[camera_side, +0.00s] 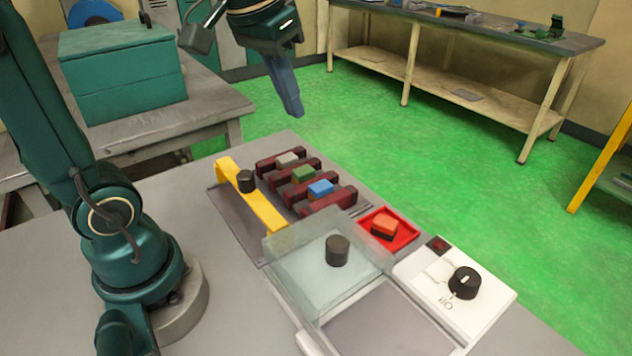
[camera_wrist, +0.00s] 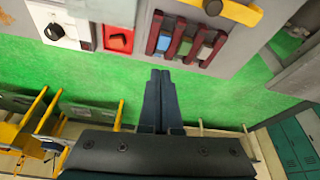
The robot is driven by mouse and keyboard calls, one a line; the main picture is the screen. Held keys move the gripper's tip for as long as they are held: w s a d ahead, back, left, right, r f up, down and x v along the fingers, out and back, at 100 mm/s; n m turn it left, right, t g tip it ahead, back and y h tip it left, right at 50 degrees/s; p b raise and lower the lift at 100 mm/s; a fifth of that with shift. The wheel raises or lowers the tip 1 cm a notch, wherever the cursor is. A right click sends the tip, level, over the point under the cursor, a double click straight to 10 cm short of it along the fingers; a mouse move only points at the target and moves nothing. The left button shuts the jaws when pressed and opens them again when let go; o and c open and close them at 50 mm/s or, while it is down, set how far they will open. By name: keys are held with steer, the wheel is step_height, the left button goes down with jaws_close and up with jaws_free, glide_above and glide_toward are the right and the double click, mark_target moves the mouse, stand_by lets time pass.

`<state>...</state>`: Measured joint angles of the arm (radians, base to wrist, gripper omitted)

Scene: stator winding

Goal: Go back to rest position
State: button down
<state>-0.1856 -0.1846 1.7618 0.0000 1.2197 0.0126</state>
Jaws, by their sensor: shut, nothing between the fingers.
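My gripper (camera_side: 291,108) is raised above the far edge of the grey table, with its blue-grey fingers together and nothing between them. In the wrist view my gripper (camera_wrist: 160,74) points toward the table's edge, over green floor. A dark red rack (camera_side: 330,200) on the table holds a grey block (camera_side: 287,159), a green block (camera_side: 303,174) and a blue block (camera_side: 320,188) in its slots. An orange-red block (camera_side: 384,226) sits in a red tray (camera_side: 366,218). The gripper is apart from all of them.
A yellow bar (camera_side: 262,207) with a black knob stands left of the rack. A clear lid (camera_side: 300,262) with a black knob and a white dial box (camera_side: 490,297) are at the front. A teal box (camera_side: 120,75) sits on another table. Air around the gripper looks clear.

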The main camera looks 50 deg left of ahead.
steer(key=s+d+f+m+t, duration=0.1)
steer(key=s+d+f, duration=0.3)
steer(key=s, duration=0.5)
steer(key=shift+d+f+m+t+h, duration=0.3)
steer(key=shift+d+f+m+h, duration=0.15)
steer(key=shift+f, duration=0.85)
